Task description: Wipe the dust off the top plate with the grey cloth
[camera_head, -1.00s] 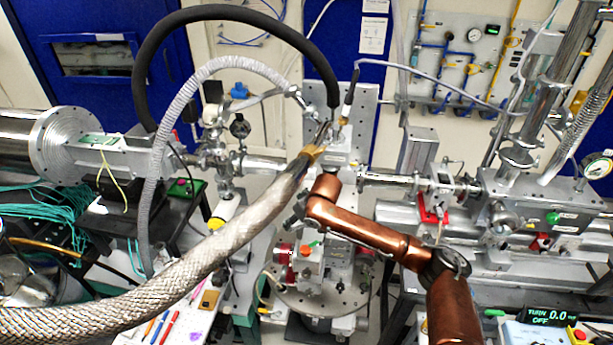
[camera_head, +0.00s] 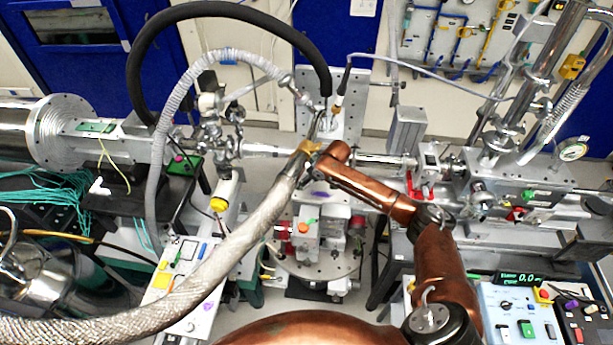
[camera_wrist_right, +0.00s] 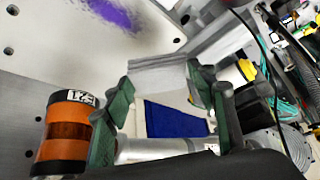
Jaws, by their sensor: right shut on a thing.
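The top plate shows in the right wrist view as a pale flat surface (camera_wrist_right: 45,35) with a smeared purple dust patch (camera_wrist_right: 115,12) on it. In the head view the purple patch (camera_head: 320,194) lies just below the end of my copper right arm. My right gripper (camera_wrist_right: 160,84) has green fingers and is shut on the grey cloth (camera_wrist_right: 158,75), a folded pale grey pad. The cloth is beside the dust patch in the wrist view; I cannot tell whether it touches the plate. In the head view my arm hides the right gripper and the cloth. My left gripper is not in view.
A thick braided hose (camera_head: 235,240) and a black hose (camera_head: 205,10) arch close to my right arm. An orange and black cylinder (camera_wrist_right: 68,130) stands near the gripper. Beamline pipes (camera_head: 385,160) run behind; a control box (camera_head: 515,310) is at lower right.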

